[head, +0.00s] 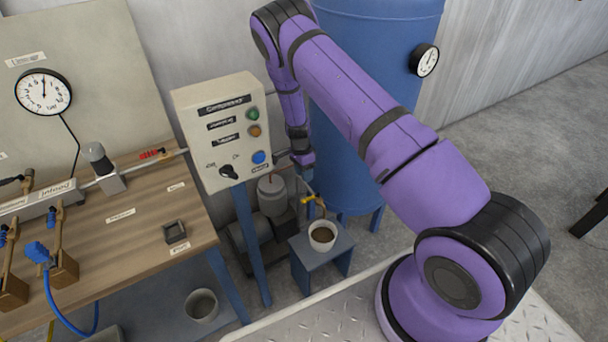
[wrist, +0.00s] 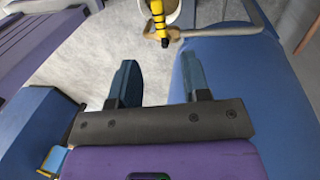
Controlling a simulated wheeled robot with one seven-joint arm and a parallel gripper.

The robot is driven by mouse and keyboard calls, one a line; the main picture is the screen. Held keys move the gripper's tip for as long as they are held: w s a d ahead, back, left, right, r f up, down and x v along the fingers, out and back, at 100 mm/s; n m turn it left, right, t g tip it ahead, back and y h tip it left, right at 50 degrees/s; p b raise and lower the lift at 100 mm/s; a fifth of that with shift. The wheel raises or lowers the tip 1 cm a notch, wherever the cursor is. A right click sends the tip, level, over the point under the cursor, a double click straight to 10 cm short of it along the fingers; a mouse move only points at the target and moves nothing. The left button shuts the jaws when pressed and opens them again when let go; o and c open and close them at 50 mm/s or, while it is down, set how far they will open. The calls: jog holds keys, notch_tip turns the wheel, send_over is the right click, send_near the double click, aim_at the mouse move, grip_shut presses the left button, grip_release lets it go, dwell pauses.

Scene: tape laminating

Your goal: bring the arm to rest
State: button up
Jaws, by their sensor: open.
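My purple arm reaches up from its base and folds down between the control box (head: 221,130) and the blue tank (head: 358,110) in the head view. Its end, my gripper (head: 302,170), hangs low beside the box's right edge, above the yellow valve (head: 312,199). The fingers are hard to make out there. In the wrist view my gripper (wrist: 160,88) has its two dark blue fingers apart, with only grey floor between them. The yellow valve also shows in the wrist view (wrist: 158,22), beyond the fingertips and apart from them.
A cup with brown contents (head: 322,236) stands on a small blue stand (head: 340,252) below the valve. A wooden workbench (head: 135,240) with fittings and a gauge (head: 43,91) is at left. A grey bucket (head: 201,305) sits below it. Open floor lies at right.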

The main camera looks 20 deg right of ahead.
notch_tip(320, 180, up, 20)
jog(key=a+f+n+t+y, duration=0.1)
jog(key=a+n, duration=0.1)
jog(key=n, duration=0.1)
jog(key=s+a+r+n+t, duration=0.15)
jog(key=s+r, duration=0.25)
jog(key=r, duration=0.7)
jog(key=s+r+n+t, duration=0.1)
jog(key=s+r+n, duration=0.25)
jog(key=r, duration=0.65)
jog(key=s+r+n+t, duration=0.2)
jog(key=s+r+n, duration=0.2)
jog(key=s+r, duration=1)
jog(key=s+r+n+t, duration=0.2)
jog(key=s+n, duration=0.3)
jog(key=s, duration=1.2)
jog(key=shift+h, duration=0.4)
